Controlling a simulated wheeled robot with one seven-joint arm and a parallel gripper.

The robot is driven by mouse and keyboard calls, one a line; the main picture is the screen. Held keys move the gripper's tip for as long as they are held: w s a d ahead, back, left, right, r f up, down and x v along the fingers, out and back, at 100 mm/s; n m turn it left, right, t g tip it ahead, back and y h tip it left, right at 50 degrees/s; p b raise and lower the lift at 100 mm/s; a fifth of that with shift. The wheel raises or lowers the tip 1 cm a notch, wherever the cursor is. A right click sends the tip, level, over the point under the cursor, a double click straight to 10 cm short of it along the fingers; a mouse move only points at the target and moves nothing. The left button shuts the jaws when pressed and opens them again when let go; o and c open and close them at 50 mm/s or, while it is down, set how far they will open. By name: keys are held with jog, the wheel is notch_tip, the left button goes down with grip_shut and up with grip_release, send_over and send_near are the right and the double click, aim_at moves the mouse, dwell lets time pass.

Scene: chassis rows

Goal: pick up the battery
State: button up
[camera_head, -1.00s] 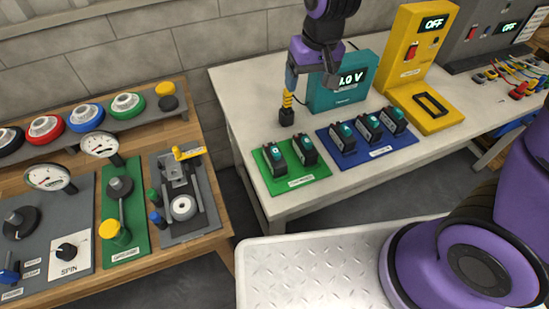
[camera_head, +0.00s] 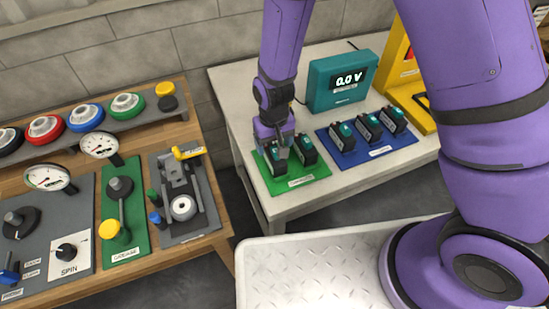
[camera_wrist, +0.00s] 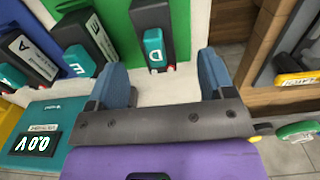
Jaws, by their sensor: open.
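Two black batteries with teal tops stand on a green mat (camera_head: 312,176) at the left front of the white table. My gripper (camera_head: 283,150) is over the left battery (camera_head: 277,167) and partly covers it; the right battery (camera_head: 305,150) stands close beside it. In the wrist view my gripper (camera_wrist: 161,82) is open, with one blue finger on each side. A battery marked D (camera_wrist: 152,22) stands just beyond the fingertips, lined up with the gap. Nothing is held. Another battery, marked E (camera_wrist: 92,32), stands to the left of the left finger.
A blue mat (camera_head: 347,163) with several similar batteries lies to the right. A teal meter (camera_head: 342,96) showing 0.0 V stands behind, with a yellow stand (camera_head: 400,70) partly hidden by my arm. A wooden bench (camera_head: 182,90) with dials and knobs stands to the left.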

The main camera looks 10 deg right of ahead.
aim_at(275, 149)
jog(key=shift+w+d+f, duration=0.1)
jog(key=shift+w+f, duration=0.05)
jog(key=shift+f, duration=0.9)
jog(key=shift+w+f, duration=0.2)
jog(key=shift+f, duration=0.8)
jog(key=shift+w+d+f, duration=0.1)
jog(key=shift+w+f, duration=0.05)
jog(key=shift+f, duration=0.9)
jog(key=c, duration=1.4)
jog(key=shift+r, duration=0.1)
